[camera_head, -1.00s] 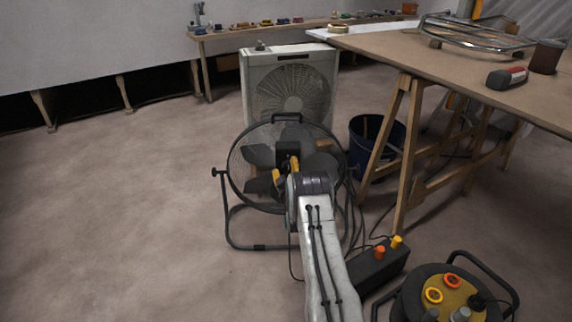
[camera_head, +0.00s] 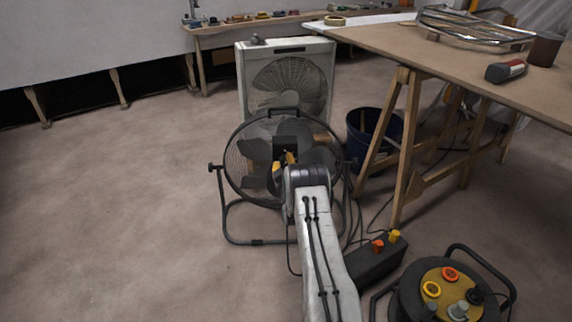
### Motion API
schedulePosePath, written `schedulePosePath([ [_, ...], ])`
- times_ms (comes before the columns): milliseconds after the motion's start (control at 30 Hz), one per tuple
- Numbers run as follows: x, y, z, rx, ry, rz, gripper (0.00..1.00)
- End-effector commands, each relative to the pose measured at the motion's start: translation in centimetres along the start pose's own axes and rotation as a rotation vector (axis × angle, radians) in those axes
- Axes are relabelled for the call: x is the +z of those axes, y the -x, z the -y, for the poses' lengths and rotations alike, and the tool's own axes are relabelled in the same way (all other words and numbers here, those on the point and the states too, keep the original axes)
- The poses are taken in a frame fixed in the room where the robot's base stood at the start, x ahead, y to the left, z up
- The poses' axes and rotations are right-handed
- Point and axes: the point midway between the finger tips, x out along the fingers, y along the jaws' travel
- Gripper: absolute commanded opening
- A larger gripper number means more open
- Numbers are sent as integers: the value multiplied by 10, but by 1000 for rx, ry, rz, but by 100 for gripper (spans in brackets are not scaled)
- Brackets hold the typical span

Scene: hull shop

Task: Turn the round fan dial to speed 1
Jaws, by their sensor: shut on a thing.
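The round black floor fan (camera_head: 243,192) stands on a tube frame, with a dark box at its centre. My gripper (camera_head: 284,164), with yellow fingertips, is at the centre of the fan, just below that box. Its jaws are shut on what appears to be the fan dial. The dial itself is hidden by the fingers and my wrist, so its pointer and speed marks cannot be read.
A pale box fan (camera_head: 327,75) stands behind. A blue bucket (camera_head: 363,150) and a trestle table (camera_head: 440,62) are to the right. A black power box (camera_head: 378,262), loose cables and a cable reel (camera_head: 407,290) lie at lower right. The left floor is clear.

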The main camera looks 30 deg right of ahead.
Motion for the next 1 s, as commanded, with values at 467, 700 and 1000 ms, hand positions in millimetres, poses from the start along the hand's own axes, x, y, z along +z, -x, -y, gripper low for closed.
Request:
schedulePosePath([
  [467, -1, 0, 1, -1, -75, -7, 4],
  [700, 0, 0, 1, -1, -252, -19, 4],
  [1000, 0, 0, 1, -5, -503, -36, 4],
])
